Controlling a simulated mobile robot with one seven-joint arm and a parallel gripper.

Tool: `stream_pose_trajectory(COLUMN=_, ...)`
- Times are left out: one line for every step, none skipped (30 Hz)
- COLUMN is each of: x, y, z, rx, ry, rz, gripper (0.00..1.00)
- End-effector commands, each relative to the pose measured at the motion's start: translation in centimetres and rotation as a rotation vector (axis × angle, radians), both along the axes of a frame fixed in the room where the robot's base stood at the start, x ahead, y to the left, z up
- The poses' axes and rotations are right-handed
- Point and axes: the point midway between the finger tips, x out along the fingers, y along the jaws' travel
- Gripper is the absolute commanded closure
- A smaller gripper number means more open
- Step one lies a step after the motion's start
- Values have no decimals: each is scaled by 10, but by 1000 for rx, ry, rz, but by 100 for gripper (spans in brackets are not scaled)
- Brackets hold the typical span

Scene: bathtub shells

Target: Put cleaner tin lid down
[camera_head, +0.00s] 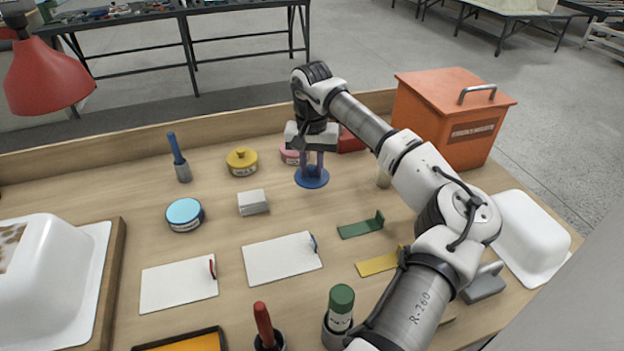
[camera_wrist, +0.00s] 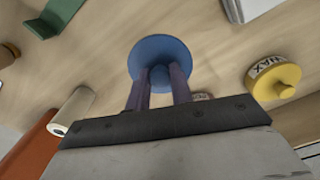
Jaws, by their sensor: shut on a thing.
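My gripper (camera_head: 312,167) is shut on the knob of a round blue lid (camera_head: 311,178), pointing downward. In the wrist view the blue lid (camera_wrist: 150,53) lies flat across the ends of the two fingers (camera_wrist: 160,82). The lid is over the middle back of the wooden table; I cannot tell whether it touches the surface. A round tin with a light blue top (camera_head: 185,212) stands to the left, well apart from the lid; no knob shows on it.
A yellow knobbed tin (camera_head: 242,160) and a partly hidden pink tin (camera_head: 289,155) stand near the lid. A grey-white block (camera_head: 253,202) lies to its left. An orange box (camera_head: 450,115) stands at the back right. Bare wood lies in front of the lid.

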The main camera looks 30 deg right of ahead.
Motion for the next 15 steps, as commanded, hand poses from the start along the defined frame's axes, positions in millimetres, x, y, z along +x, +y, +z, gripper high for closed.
stream_pose_trajectory(x=0, y=0, z=-5, rx=1, ry=2, rz=-1, gripper=100)
stream_pose_trajectory(x=0, y=0, z=-8, rx=1, ry=2, rz=-1, gripper=100)
stream_pose_trajectory(x=0, y=-1, z=-10, rx=0, ry=1, rz=-2, gripper=100)
stream_pose_trajectory(x=0, y=-1, z=-12, rx=0, ry=1, rz=-2, gripper=100)
stream_pose_trajectory(x=0, y=-1, z=-14, rx=0, ry=1, rz=-2, gripper=100)
stream_pose_trajectory(x=0, y=-1, z=-16, rx=1, ry=1, rz=-2, gripper=100)
stream_pose_trajectory(x=0, y=0, z=-19, rx=1, ry=1, rz=-2, gripper=100)
stream_pose_trajectory(x=0, y=0, z=-22, rx=2, ry=1, rz=-1, gripper=100)
stream_pose_trajectory(x=-1, y=0, z=-28, rx=2, ry=1, rz=-1, gripper=100)
stream_pose_trajectory(x=-1, y=0, z=-32, rx=3, ry=2, rz=-1, gripper=100)
stream_pose_trajectory(x=-1, y=0, z=-37, rx=3, ry=2, rz=-1, gripper=100)
stream_pose_trajectory(x=-1, y=0, z=-44, rx=3, ry=2, rz=-1, gripper=100)
stream_pose_trajectory(x=-1, y=0, z=-48, rx=3, ry=2, rz=-1, gripper=100)
stream_pose_trajectory(x=0, y=0, z=-51, rx=2, ry=1, rz=-1, gripper=100)
stream_pose_trajectory(x=0, y=0, z=-54, rx=1, ry=1, rz=-1, gripper=100)
